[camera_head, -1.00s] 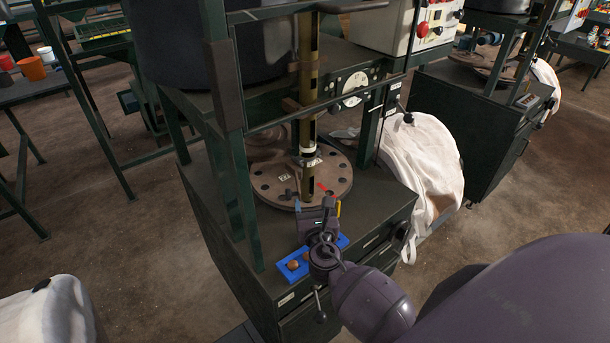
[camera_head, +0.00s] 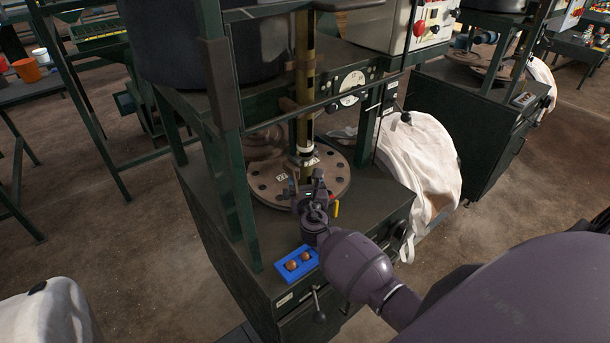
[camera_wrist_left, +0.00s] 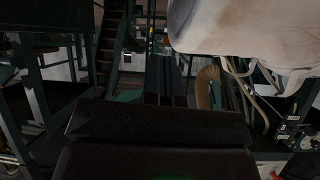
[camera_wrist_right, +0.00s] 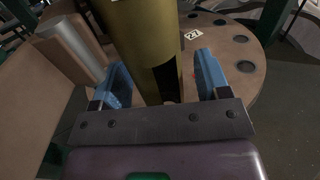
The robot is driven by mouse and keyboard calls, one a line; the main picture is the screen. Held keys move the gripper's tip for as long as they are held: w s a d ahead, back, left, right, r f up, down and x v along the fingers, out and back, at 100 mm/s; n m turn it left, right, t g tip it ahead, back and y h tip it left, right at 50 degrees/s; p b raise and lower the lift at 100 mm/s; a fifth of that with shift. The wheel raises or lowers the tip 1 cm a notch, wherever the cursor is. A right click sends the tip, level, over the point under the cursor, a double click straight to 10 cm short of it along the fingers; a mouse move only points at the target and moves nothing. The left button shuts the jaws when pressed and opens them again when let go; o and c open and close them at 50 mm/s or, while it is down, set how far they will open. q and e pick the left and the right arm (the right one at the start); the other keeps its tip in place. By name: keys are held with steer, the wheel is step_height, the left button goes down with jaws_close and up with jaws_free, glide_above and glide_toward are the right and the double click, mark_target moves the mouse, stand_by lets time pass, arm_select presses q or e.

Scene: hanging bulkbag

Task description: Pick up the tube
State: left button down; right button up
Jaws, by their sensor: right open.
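The tube (camera_head: 304,80) is a tall brass-coloured upright cylinder with dark bands, standing over a round brown bolted flange (camera_head: 335,185) on the machine. In the right wrist view the tube (camera_wrist_right: 140,40) rises between the two blue fingers of my right gripper (camera_wrist_right: 158,80). The fingers are open, one to each side, with a gap visible to the right of the tube. In the head view my right gripper (camera_head: 308,183) is at the tube's lower end, partly hiding it.
A blue tray (camera_head: 283,272) with brown round pieces lies on the cabinet top. Green frame posts (camera_head: 225,150) stand to the left of the tube. A white bulk bag (camera_head: 425,165) hangs at the right. A red and a yellow handle lie beside my right gripper.

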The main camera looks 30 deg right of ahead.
steer(key=c, duration=1.1)
steer(key=shift+c, duration=0.2)
